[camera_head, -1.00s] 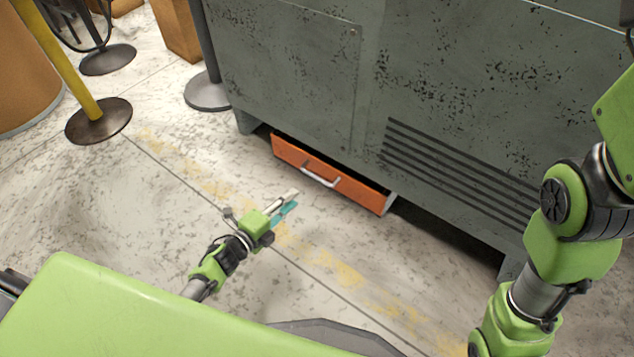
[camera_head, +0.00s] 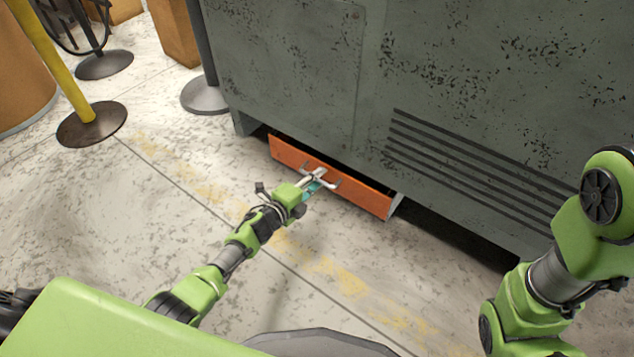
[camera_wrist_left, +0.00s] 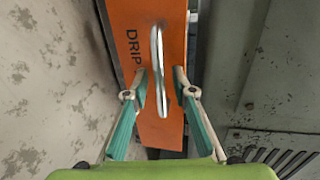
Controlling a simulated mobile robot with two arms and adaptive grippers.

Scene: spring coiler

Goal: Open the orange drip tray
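The orange drip tray (camera_head: 357,193) is at floor level under the grey-green machine, its front standing slightly out from the machine's base. It also shows in the left wrist view (camera_wrist_left: 123,17), with the letters "DRIP" on it. A silvery bar handle (camera_wrist_left: 159,70) is on its front. My left gripper (camera_head: 317,178) is at the handle. In the left wrist view its two fingers (camera_wrist_left: 159,82) are open, one on each side of the handle, with gaps between. My right arm is at the right of the head view, its gripper out of frame.
The machine (camera_head: 300,60) stands above and behind the tray, with a slotted vent (camera_head: 470,170) to the right. A yellow post on a round base (camera_head: 92,124) and a grey post base (camera_head: 205,95) stand at left. The floor in front of the tray is clear.

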